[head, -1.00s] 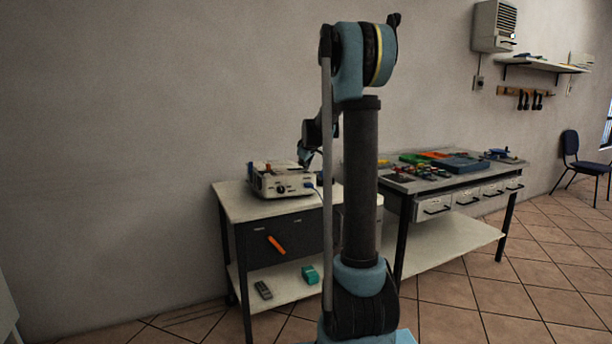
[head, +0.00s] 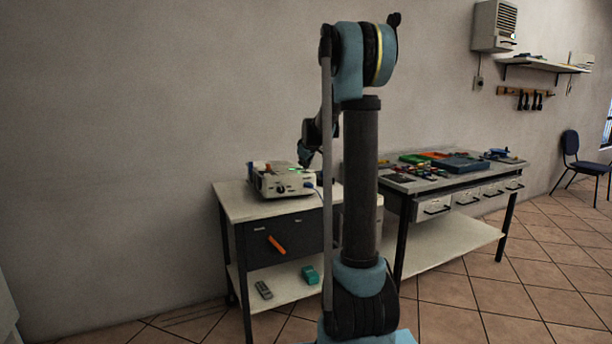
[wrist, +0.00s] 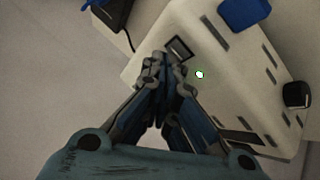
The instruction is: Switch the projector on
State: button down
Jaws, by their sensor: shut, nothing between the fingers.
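The projector (head: 270,187) is a cream box on top of the small cabinet at the left in the head view. In the wrist view the projector (wrist: 190,25) fills the upper right. A dark framed rocker switch (wrist: 179,50) sits on its casing, with a small lit green lamp (wrist: 199,74) beside it. My gripper (wrist: 165,62) is shut and empty, its fingertips just beside the switch; I cannot tell whether they touch it. In the head view my gripper (head: 304,160) hangs by the projector's right rear, partly behind my arm.
A blue plug (wrist: 243,12) and a black knob (wrist: 296,95) sit on the projector. A black box (wrist: 112,12) with a cable lies beside it. A workbench (head: 450,183) with trays and small parts stands to the right. The cabinet (head: 232,205) has an orange handle.

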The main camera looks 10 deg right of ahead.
jog(key=shift+r, duration=0.45)
jog(key=shift+w+d+r, duration=0.1)
jog(key=shift+r, duration=1.15)
jog(key=shift+d+r, duration=0.1)
jog(key=shift+r, duration=1.15)
jog(key=s+f+m+g, duration=0.2)
jog(key=s+f, duration=0.2)
jog(key=s, duration=1.2)
jog(key=s+f+m+g, duration=0.2)
jog(key=s+f, duration=0.1)
jog(key=s, duration=1.3)
jog(key=s+f+m+g, duration=0.1)
jog(key=s+f+m, duration=0.1)
jog(key=s+f, duration=0.6)
jog(key=s+d+f+m+g, duration=0.1)
jog(key=s+f, duration=0.7)
jog(key=s, duration=0.8)
jog(key=shift+s+m+g, duration=0.25)
jog(key=shift+m+g, duration=0.15)
jog(key=shift+m, duration=0.3)
